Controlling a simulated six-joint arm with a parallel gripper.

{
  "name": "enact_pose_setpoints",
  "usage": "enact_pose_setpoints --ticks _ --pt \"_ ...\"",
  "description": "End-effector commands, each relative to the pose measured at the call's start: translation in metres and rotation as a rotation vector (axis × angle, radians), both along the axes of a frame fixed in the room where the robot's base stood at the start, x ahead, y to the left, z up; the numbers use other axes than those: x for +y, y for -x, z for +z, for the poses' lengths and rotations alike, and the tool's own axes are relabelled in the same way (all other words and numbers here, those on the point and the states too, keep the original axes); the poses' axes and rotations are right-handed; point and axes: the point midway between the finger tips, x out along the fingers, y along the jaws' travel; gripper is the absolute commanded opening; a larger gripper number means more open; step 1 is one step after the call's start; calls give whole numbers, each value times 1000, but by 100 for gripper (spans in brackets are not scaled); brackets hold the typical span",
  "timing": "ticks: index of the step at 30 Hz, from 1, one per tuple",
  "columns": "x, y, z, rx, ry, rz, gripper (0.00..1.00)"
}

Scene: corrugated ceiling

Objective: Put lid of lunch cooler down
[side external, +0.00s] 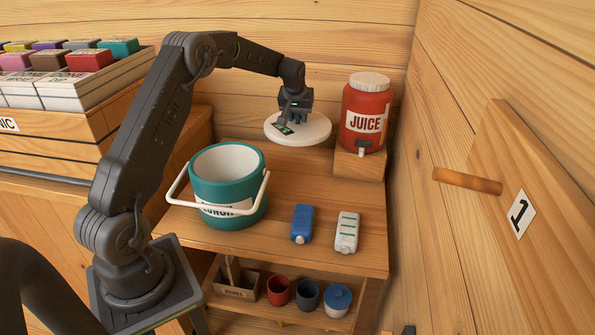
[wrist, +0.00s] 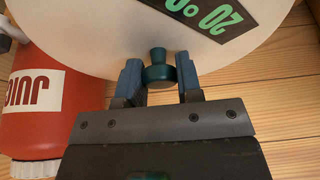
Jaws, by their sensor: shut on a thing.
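The lid (side external: 312,128) is a round white disc with a dark label with green digits. It is held in the air over the back of the wooden table, beside the red juice jug. My gripper (side external: 293,118) is shut on the lid's green knob (wrist: 157,72), which shows between the two blue fingers (wrist: 158,80) in the wrist view. The lunch cooler (side external: 228,215) is a teal bucket with a white inside, a white handle and a LUNCH label. It stands upright and uncovered on the table, left of and in front of the lid.
The red juice jug (side external: 366,118) stands on a wooden block (side external: 360,163) close right of the lid. A blue carton (side external: 302,223) and a white carton (side external: 346,232) lie right of the cooler. Cups (side external: 307,295) sit on the shelf below. A peg (side external: 467,181) juts from the right wall.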

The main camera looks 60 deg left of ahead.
Motion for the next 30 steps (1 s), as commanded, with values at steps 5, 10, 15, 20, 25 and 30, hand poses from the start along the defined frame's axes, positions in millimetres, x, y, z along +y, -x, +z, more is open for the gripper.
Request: enact_pose_setpoints --ticks 5,10,15,20,25,30 --pt "-1 1 -45 7 3 0 7" --pt "-1 2 -88 7 3 0 7" --pt "0 1 -117 3 2 1 7" --pt "0 1 -126 1 0 1 7" --pt "0 1 -144 3 2 0 7" --pt "0 1 -168 2 1 1 7"
